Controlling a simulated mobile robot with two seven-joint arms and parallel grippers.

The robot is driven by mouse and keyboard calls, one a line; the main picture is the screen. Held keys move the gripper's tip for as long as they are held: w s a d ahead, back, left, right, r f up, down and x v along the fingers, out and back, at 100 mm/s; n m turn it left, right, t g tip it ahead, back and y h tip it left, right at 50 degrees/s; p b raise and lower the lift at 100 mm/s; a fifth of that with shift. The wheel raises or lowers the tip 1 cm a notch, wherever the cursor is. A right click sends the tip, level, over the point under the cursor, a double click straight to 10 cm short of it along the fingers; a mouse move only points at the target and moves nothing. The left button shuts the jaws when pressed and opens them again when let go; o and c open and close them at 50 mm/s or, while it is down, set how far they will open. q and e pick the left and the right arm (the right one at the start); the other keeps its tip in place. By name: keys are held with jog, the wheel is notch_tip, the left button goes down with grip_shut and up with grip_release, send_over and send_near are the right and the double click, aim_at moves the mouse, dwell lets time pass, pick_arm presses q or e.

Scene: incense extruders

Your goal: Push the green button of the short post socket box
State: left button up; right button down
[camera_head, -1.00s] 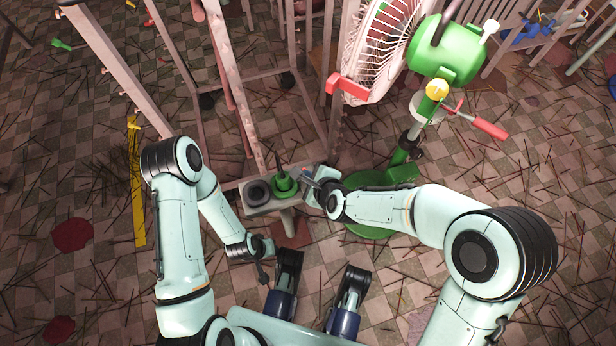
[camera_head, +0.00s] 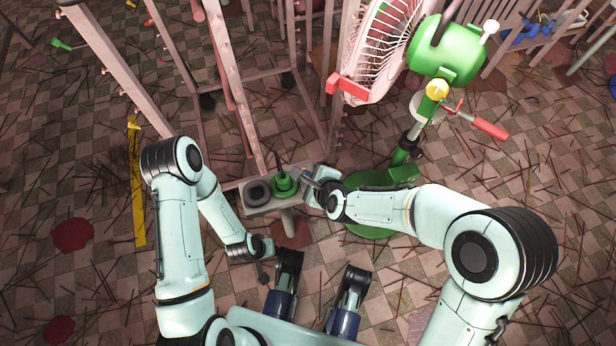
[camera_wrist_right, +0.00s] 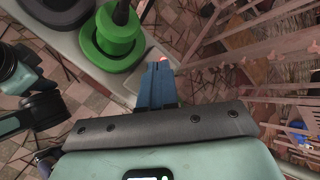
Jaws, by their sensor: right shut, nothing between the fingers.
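The socket box (camera_head: 258,211) is a pale grey box on a short post, low in front of me. It carries a dark round socket (camera_head: 257,192) and a green stepped round piece (camera_head: 284,185), which also shows in the right wrist view (camera_wrist_right: 118,42). My right gripper (camera_head: 305,173) is shut and empty at the box's right end. In the right wrist view its blue fingers (camera_wrist_right: 159,68) end over that end, by a small orange-red spot (camera_wrist_right: 164,58). I see no clear green button; the fingers may hide it. My left gripper (camera_head: 264,272) hangs left of the post, its jaws unclear.
A green-based stand (camera_head: 368,228) with a white caged fan (camera_head: 378,50) and green motor (camera_head: 446,50) stands right of the box. Pinkish rack frames (camera_head: 235,85) rise behind it. Thin dark sticks litter the checkered floor. A yellow strip (camera_head: 137,190) lies at left.

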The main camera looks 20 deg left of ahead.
dwell(0.6)
jog(key=shift+f+b, duration=0.4)
jog(key=shift+f, duration=0.1)
jog(key=shift+r, duration=0.15)
jog(key=shift+r+p, duration=0.3)
jog(key=shift+r, duration=0.1)
notch_tip(320, 180, up, 6)
jog(key=p, duration=0.4)
jog(key=shift+p, duration=0.3)
